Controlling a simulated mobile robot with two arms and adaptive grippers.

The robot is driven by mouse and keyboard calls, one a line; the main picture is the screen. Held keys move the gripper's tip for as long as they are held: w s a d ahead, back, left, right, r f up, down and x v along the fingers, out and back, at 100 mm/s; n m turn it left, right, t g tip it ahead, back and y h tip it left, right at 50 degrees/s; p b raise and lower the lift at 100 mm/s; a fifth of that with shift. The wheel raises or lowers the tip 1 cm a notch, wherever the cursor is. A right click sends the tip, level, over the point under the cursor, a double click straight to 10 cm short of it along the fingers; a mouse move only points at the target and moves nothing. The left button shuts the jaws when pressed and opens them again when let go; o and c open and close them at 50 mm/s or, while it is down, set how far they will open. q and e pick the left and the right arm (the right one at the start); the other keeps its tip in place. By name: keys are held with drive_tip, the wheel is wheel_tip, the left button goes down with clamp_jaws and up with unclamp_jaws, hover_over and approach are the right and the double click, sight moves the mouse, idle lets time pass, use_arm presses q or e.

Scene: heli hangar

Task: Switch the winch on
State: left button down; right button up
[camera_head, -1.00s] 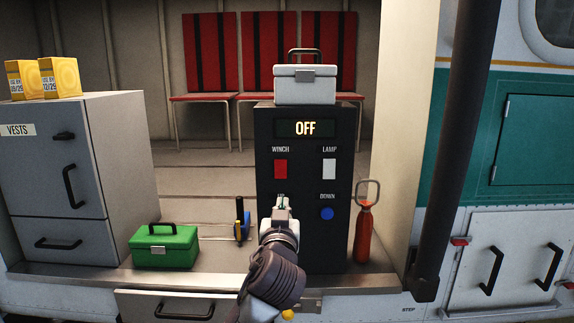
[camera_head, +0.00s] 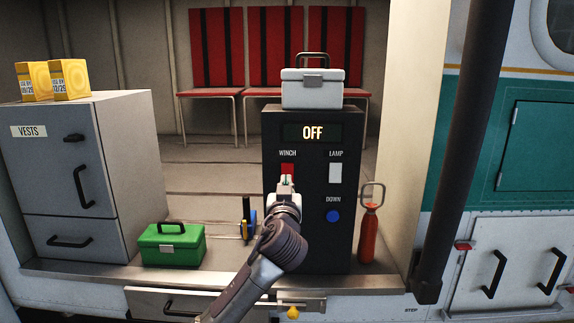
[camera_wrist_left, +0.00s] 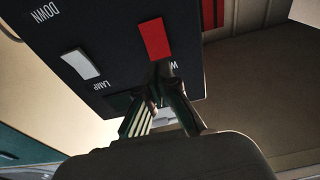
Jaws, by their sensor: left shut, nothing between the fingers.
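The black winch control box (camera_head: 312,230) stands on the helicopter floor edge, and its display (camera_head: 312,132) reads OFF. The red winch switch (camera_head: 288,169) sits under the WINCH label, its lower part hidden by my gripper. My left gripper (camera_head: 287,181) is shut and empty, in front of the switch's lower edge. In the left wrist view the fingertips (camera_wrist_left: 158,72) are close to one end of the red switch (camera_wrist_left: 154,39); I cannot tell whether they touch it. My right gripper is not in view.
A white lamp switch (camera_head: 335,173) and a blue DOWN button (camera_head: 333,216) are on the same panel. A white case (camera_head: 312,92) sits on top of the box. A red extinguisher (camera_head: 368,236) stands right of it, and a green toolbox (camera_head: 172,245) to the left.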

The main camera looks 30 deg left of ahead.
sight(287, 167)
use_arm(q)
drive_tip(key=p+x, duration=0.2)
drive_tip(key=x, duration=0.3)
drive_tip(key=shift+w+a+r, duration=0.15)
drive_tip(key=shift+w+a, duration=0.05)
drive_tip(key=shift+w, duration=0.25)
drive_tip(key=shift+w+a, duration=0.1)
drive_tip(key=shift+w, duration=0.05)
